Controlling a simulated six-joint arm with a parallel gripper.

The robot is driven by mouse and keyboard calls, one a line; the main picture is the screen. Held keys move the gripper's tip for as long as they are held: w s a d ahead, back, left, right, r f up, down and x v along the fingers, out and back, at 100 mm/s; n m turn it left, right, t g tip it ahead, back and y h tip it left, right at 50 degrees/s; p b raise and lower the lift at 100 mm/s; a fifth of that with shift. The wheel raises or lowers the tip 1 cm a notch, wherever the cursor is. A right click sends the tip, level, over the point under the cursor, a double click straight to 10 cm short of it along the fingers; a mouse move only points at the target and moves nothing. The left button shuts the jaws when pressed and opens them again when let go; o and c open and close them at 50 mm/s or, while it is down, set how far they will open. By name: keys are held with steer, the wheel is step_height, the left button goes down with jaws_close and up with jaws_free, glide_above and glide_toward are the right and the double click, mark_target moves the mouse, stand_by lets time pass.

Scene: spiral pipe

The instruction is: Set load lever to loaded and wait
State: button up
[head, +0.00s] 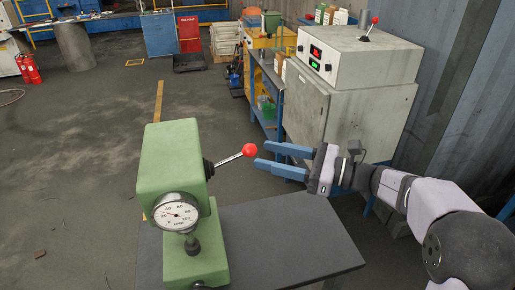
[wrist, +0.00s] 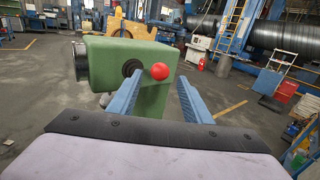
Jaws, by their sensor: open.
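The load lever (head: 232,158) is a metal rod with a red ball knob. It juts out to the right and slightly up from the green tester (head: 169,160), which stands on a dark table and has a round dial gauge (head: 176,212) on its front. My gripper (head: 262,160) is open, its two blue fingers pointing left at the red knob, with the tips just right of it. In the wrist view the red knob (wrist: 160,71) shows between the two fingers (wrist: 155,92), beyond them or near their tips; contact cannot be told. The lever's rod is mostly hidden there behind the knob.
The dark table top (head: 290,235) is clear to the right of the tester. A grey cabinet (head: 345,105) with a control box (head: 355,52) and another red-knobbed lever (head: 370,28) stands behind my arm. A blue workbench (head: 264,95) stands behind. Open floor lies left.

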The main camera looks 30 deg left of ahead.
mark_target(235, 157)
steer(key=shift+s+a+p, duration=0.2)
steer(key=shift+a+p, duration=0.15)
steer(key=shift+a, duration=0.6)
steer(key=shift+s+a+p, duration=0.15)
steer(key=shift+a+p, duration=0.2)
steer(key=shift+a, duration=0.6)
steer(key=shift+f, duration=0.1)
jaws_close()
